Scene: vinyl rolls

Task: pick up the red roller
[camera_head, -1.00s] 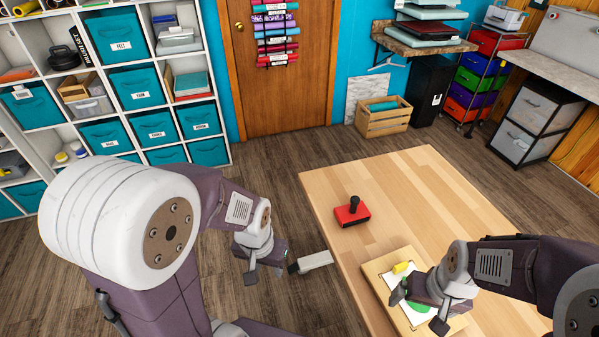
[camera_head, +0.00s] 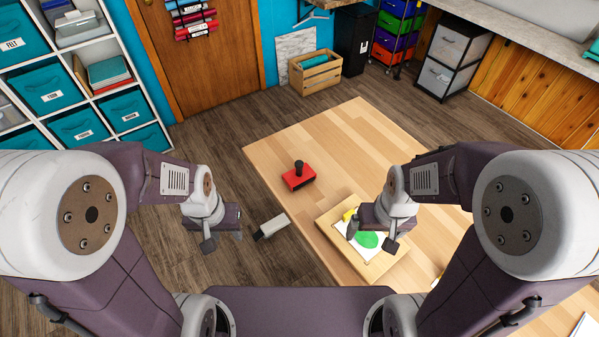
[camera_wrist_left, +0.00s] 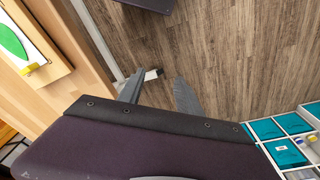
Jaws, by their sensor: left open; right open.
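The red roller (camera_head: 298,177) is a red block with a black upright handle. It stands on the wooden table (camera_head: 345,135) near its left edge. My left gripper (camera_head: 223,241) is open and empty, left of the table over the floor, apart from the roller. In the left wrist view its two fingers (camera_wrist_left: 155,92) are spread with floor between them. My right gripper (camera_head: 371,238) is open in front of the wooden board with the paper, right of and nearer than the roller. The roller does not show in the left wrist view.
A wooden board (camera_head: 325,222) holds white paper with a green shape (camera_head: 366,240) and a yellow piece (camera_head: 350,214). A grey-white object (camera_head: 271,227) shows beside the table's left edge. The table top around the roller is clear. A wooden crate (camera_head: 315,75) stands on the floor behind.

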